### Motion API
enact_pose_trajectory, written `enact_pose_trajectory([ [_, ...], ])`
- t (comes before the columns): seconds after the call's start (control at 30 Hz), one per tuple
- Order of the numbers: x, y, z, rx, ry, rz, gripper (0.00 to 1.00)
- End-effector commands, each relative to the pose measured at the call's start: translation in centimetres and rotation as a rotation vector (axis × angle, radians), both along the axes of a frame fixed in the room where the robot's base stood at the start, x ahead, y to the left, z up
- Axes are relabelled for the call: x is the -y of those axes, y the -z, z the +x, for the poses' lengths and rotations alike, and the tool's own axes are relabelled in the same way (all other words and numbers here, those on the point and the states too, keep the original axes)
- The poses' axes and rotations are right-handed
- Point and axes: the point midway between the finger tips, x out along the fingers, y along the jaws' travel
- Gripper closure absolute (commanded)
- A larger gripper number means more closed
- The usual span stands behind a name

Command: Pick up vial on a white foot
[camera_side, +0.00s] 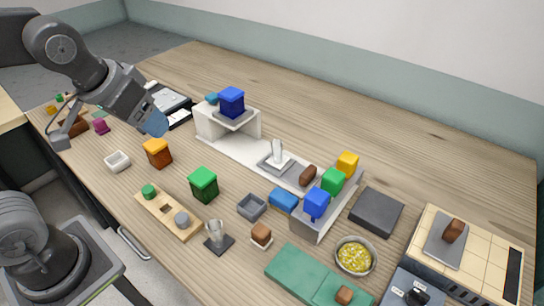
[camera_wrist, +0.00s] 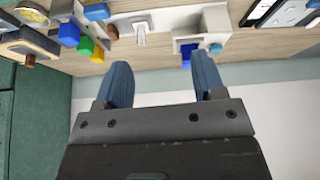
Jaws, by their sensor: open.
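A pale, narrow upright vial on a white foot (camera_side: 277,154) stands on a grey plate on the long white stand, near the middle of the table. It also shows in the wrist view (camera_wrist: 140,34), small and upper left of centre. My gripper (camera_side: 154,122) is at the upper left of the side view, above the table and well away from the vial. In the wrist view its blue fingers (camera_wrist: 163,68) are spread wide with nothing between them. Fine detail of the vial is too small to tell.
A white raised block with a blue cube (camera_side: 232,101) stands left of the vial. A brown piece (camera_side: 307,174) lies close right of it, then yellow, green and blue cubes (camera_side: 316,204) on a grey step. A clear glass on a dark base (camera_side: 216,236) stands in front.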

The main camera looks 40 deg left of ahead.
Motion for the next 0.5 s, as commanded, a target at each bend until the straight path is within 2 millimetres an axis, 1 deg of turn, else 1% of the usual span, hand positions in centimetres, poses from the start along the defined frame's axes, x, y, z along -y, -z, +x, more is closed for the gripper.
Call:
enact_pose_trajectory([
  [0.03,0.4,0.0,2.0,-0.018,-0.021,-0.004,0.37],
  [0.17,1.4,0.3,6.9,-0.035,-0.088,-0.014,0.37],
  [0.2,1.8,0.6,8.4,-0.040,-0.109,-0.019,0.37],
  [0.27,2.4,1.3,10.7,-0.047,-0.139,-0.022,0.37],
  [0.3,3.0,1.9,12.2,-0.051,-0.157,-0.025,0.37],
  [0.37,3.8,2.9,14.4,-0.056,-0.186,-0.029,0.37],
  [0.4,4.3,3.7,15.8,-0.059,-0.204,-0.031,0.37],
  [0.5,5.8,5.9,18.9,-0.062,-0.246,-0.037,0.37],
])
